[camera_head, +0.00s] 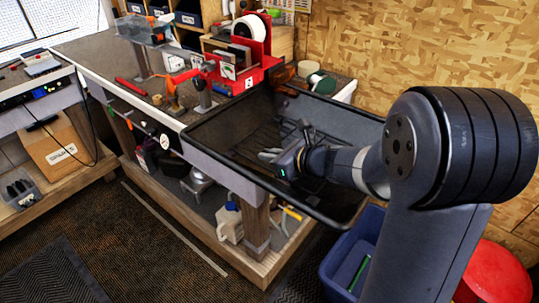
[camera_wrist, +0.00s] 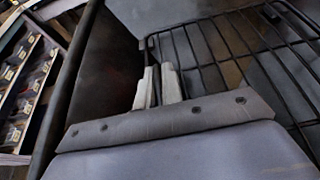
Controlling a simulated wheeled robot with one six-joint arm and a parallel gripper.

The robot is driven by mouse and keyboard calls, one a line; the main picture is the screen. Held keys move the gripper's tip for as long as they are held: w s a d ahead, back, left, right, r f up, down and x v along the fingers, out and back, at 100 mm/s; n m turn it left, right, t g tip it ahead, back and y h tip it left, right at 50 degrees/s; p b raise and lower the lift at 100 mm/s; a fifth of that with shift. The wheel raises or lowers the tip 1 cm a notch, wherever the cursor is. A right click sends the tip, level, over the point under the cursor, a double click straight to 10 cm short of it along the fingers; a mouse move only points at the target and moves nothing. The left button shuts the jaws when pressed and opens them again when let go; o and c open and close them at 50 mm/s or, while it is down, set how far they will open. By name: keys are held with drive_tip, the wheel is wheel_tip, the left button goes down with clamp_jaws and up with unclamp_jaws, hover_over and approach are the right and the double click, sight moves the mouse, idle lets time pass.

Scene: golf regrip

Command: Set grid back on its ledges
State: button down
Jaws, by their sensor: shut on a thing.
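A black wire grid (camera_head: 262,140) lies inside the dark tray (camera_head: 213,115) at the end of the bench. In the wrist view the grid (camera_wrist: 235,50) spreads to the right, with its long bars and cross bars showing. My gripper (camera_head: 270,155) reaches into the tray from the right. In the wrist view my gripper (camera_wrist: 159,85) is shut on the grid's near end bar, between its two pale fingers. The arm hides part of the grid in the head view, and whether the grid touches the ledges cannot be told.
The tray's raised rim (camera_wrist: 75,65) runs along the left of the wrist view. A red clamp stand (camera_head: 255,70) stands on the bench behind the tray. A blue bin (camera_head: 350,250) and a red round seat (camera_head: 497,275) stand below. The floor at the front left is open.

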drive_tip(key=shift+f+b, duration=0.55)
drive_tip(key=shift+f, duration=0.05)
drive_tip(key=c, duration=1.5)
unclamp_jaws()
drive_tip(key=v, duration=1.1)
drive_tip(key=shift+a, duration=0.1)
drive_tip(key=x, duration=1)
drive_tip(key=shift+w+a+f, duration=0.15)
drive_tip(key=shift+w+a, duration=0.05)
drive_tip(key=shift+a, duration=0.05)
drive_tip(key=shift+w, duration=0.15)
drive_tip(key=shift+r+p, duration=0.3)
drive_tip(key=shift+p, duration=0.05)
drive_tip(key=shift+f, duration=0.15)
